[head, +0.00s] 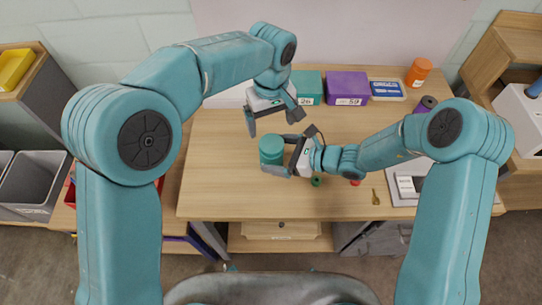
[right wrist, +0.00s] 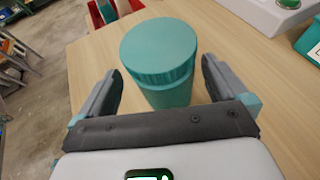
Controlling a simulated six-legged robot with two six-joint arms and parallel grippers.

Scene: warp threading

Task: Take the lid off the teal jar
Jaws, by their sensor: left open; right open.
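The teal jar (right wrist: 167,95) stands upright on the wooden table, with its ribbed teal lid (right wrist: 158,45) on top. In the head view the jar's lid (head: 271,144) shows left of the table's middle. My right gripper (head: 281,154) is open, with one finger on each side of the jar; in the right wrist view its fingers (right wrist: 162,85) show gaps to the jar on both sides. My left gripper (head: 272,117) is open and empty above the table, behind the jar. The lower jar is mostly hidden in the head view.
A teal box (head: 308,86), a purple box (head: 346,87), a blue-and-white box (head: 387,90) and an orange bottle (head: 419,71) stand along the back. Small items, including a brass key-like piece (head: 376,197), lie near the front edge. The table's left part (head: 212,165) is clear.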

